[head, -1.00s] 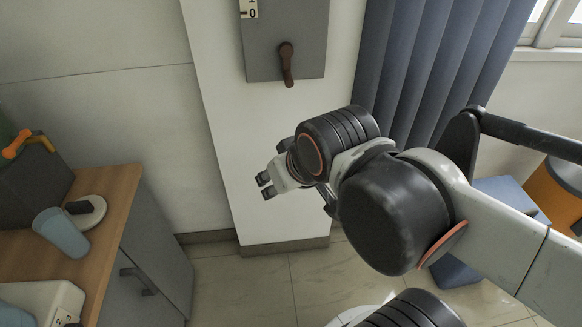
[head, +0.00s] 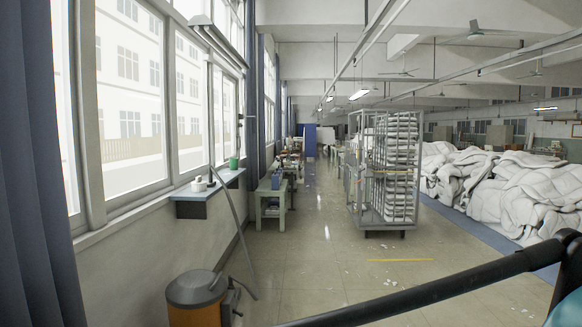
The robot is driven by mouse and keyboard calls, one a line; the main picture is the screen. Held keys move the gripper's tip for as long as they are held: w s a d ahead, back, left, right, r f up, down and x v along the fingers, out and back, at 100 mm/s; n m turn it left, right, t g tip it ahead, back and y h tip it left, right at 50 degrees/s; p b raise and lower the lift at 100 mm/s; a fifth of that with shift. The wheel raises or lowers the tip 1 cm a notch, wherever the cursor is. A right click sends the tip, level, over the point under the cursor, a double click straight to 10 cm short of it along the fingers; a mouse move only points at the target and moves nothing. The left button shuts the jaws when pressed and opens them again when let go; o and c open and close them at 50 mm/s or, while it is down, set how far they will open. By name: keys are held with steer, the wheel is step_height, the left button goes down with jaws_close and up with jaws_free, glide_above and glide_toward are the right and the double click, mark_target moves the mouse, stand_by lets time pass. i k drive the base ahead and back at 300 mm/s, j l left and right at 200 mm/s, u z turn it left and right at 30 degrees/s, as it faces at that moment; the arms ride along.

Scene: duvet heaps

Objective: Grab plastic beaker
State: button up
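No plastic beaker that I can make out shows in the head view now. A small green cup-like thing (head: 234,162) stands on the window shelf, too small to tell more. My gripper is out of the picture. Only a black bar, perhaps part of my own body, crosses the lower right.
An orange bin with a dark lid (head: 196,290) stands near the front left. A pole leans by the shelf (head: 208,193). A wheeled rack (head: 384,170) stands mid-room. White duvet heaps (head: 515,190) fill the right. The tiled floor (head: 320,255) between is largely clear.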

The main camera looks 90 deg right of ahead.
mark_target(234, 162)
steer(key=z, duration=2.65)
steer(key=i+l+z, duration=0.25)
steer(key=i, duration=0.2)
steer(key=i+l+z, duration=0.25)
steer(key=i, duration=0.25)
steer(key=i+l+z, duration=0.1)
steer(key=i+z, duration=0.15)
steer(key=i, duration=0.2)
steer(key=i+l+u, duration=0.1)
steer(key=i+u, duration=0.2)
steer(key=i, duration=1.7)
steer(key=i+u, duration=0.2)
steer(key=i, duration=0.35)
steer(key=i+u, duration=0.2)
steer(key=i, duration=0.3)
steer(key=i+l+u, duration=0.2)
steer(key=i, duration=0.35)
steer(key=i+l+u, duration=0.2)
steer(key=i, duration=0.3)
steer(key=i+j, duration=0.05)
steer(key=j, duration=0.05)
